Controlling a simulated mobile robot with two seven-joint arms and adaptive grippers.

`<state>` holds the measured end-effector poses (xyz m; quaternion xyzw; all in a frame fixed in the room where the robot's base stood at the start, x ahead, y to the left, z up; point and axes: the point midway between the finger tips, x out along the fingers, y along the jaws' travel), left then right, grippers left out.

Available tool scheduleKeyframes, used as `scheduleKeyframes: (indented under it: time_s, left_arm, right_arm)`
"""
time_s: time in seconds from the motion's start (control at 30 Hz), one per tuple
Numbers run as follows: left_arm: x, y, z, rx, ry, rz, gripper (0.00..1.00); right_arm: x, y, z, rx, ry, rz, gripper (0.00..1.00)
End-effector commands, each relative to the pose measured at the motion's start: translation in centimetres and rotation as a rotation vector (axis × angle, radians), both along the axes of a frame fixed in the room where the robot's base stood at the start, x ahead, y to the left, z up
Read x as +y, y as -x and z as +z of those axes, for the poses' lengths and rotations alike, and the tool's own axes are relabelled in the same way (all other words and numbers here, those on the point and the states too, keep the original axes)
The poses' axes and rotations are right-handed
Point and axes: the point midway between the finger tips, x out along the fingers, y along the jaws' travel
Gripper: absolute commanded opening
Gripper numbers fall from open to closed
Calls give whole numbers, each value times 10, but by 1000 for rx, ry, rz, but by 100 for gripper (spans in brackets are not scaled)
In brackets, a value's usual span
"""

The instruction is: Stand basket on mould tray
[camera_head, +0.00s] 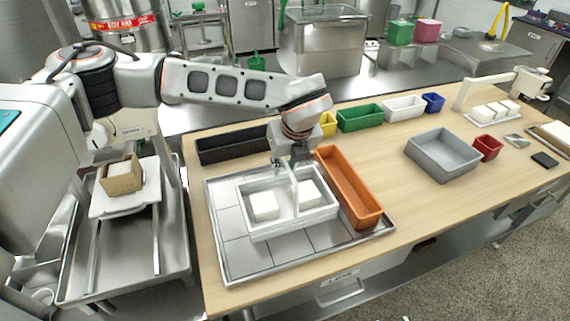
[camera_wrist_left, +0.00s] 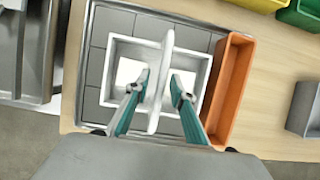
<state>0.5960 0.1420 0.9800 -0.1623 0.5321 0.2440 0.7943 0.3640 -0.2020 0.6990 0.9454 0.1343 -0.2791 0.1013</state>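The white basket (camera_head: 286,222), a two-part rectangular frame with a tall central handle (camera_wrist_left: 160,85), stands level on the metal mould tray (camera_head: 232,254). A white block shows in each half. The tray's grey tiled floor (camera_wrist_left: 97,60) shows around the basket in the left wrist view. My left gripper (camera_head: 292,166) points down at the handle from above. Its fingers (camera_wrist_left: 160,82) are on either side of the handle with a narrow gap visible, so it looks open. The lower fingers are partly hidden in the head view. My right gripper is not in view.
An orange bin (camera_head: 348,188) stands close along the right of the basket. A black bin (camera_head: 232,147) lies behind the tray. Green (camera_head: 360,118), white and blue bins line the back edge. A grey bin (camera_head: 443,153) stands right; the wooden table between is clear.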

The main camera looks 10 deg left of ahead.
Motion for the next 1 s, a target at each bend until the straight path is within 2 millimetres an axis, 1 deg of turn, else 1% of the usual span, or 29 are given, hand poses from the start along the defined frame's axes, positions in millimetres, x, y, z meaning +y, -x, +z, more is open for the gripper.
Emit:
scheduleKeyframes:
  time_s: [0.17,0.4,0.53,0.7,1.0]
  left_arm:
    - [-7,8,28,-5,1,-2,23]
    - [-18,24,74,-7,1,-2,23]
    - [-22,31,92,-4,1,-2,23]
    - [-25,36,105,-2,1,-1,23]
    - [-25,37,108,-2,1,-1,23]
  right_arm:
    - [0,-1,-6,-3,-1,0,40]
    - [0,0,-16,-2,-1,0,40]
    - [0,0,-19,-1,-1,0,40]
    - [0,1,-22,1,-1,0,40]
    - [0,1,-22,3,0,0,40]
